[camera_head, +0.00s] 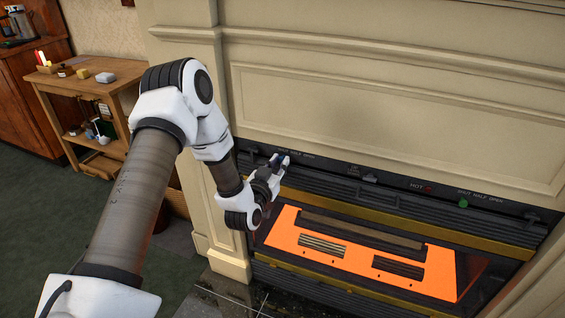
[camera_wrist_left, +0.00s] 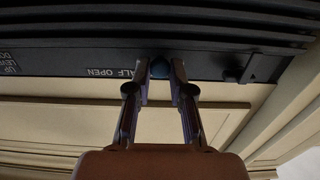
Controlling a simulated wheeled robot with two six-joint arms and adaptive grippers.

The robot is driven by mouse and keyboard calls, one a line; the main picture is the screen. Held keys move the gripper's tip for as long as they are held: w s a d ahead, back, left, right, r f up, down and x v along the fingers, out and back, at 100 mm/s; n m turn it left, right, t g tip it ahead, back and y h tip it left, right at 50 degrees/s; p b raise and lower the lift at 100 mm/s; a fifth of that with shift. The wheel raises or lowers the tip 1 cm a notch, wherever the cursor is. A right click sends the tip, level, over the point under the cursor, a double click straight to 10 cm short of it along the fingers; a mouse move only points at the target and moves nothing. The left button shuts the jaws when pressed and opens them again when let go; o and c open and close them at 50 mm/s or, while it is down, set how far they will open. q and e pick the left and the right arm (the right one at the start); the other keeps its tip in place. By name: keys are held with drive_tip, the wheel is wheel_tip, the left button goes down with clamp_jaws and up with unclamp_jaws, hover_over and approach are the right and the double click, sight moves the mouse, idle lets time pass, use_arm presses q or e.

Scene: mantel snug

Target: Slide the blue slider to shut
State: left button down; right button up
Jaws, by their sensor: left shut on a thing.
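My left gripper (camera_head: 284,159) reaches the dark control panel (camera_head: 395,184) above the hearth. In the left wrist view it (camera_wrist_left: 160,66) is shut on the blue slider (camera_wrist_left: 159,69), a small dark-blue knob on the panel between the fingertips. In the head view the slider is hidden by the gripper, at the label's left part. My right gripper is not in view.
A green knob (camera_head: 463,203) sits under another "SHUT HALF OPEN" label, right of a red "HOT" mark (camera_head: 428,189). Black louvres and a glowing orange plate (camera_head: 440,265) lie below the panel. A wooden side table (camera_head: 90,84) stands left, beside the cream mantel (camera_head: 390,100).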

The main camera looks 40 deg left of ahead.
use_arm(q)
drive_tip(key=c, duration=1.2)
unclamp_jaws()
drive_tip(key=shift+a, duration=0.15)
drive_tip(key=shift+o, duration=0.8)
drive_tip(key=shift+s+a, duration=0.1)
drive_tip(key=shift+a, duration=0.05)
drive_tip(key=v, duration=1.2)
